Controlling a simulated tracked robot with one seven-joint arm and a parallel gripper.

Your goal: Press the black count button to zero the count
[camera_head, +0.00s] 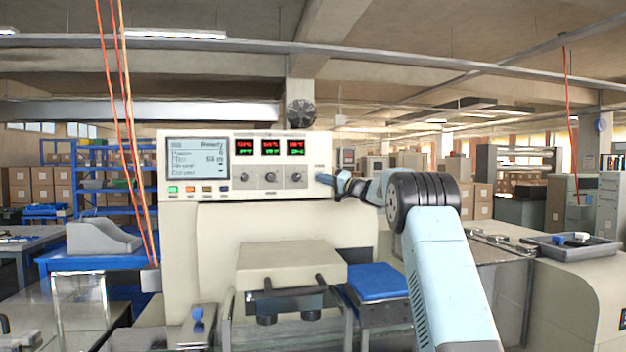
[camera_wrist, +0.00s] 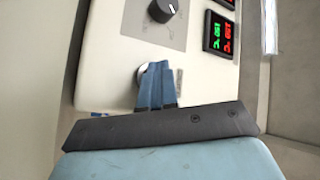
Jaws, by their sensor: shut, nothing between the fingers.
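The control panel (camera_head: 240,163) is on the front of the cream machine. Its screen (camera_head: 198,158) reads "Ready" at the top, with a "Packs" line whose single digit is too small to read surely. My gripper (camera_head: 324,178) is at the panel's right end, right of the knobs. In the wrist view, my gripper (camera_wrist: 155,70) has its blue fingers together, with tips at a round, silver-rimmed button (camera_wrist: 141,74). The fingers cover most of this button, so its black cap is hidden. I cannot tell whether the tips touch it or press it in.
A dial knob (camera_wrist: 162,9) and red-green displays (camera_wrist: 219,32) are close to the fingers. Several small coloured buttons (camera_head: 198,189) sit below the screen. A cream block (camera_head: 291,262) and a blue pad (camera_head: 378,281) project below the panel. A grey tray (camera_head: 572,246) lies at right.

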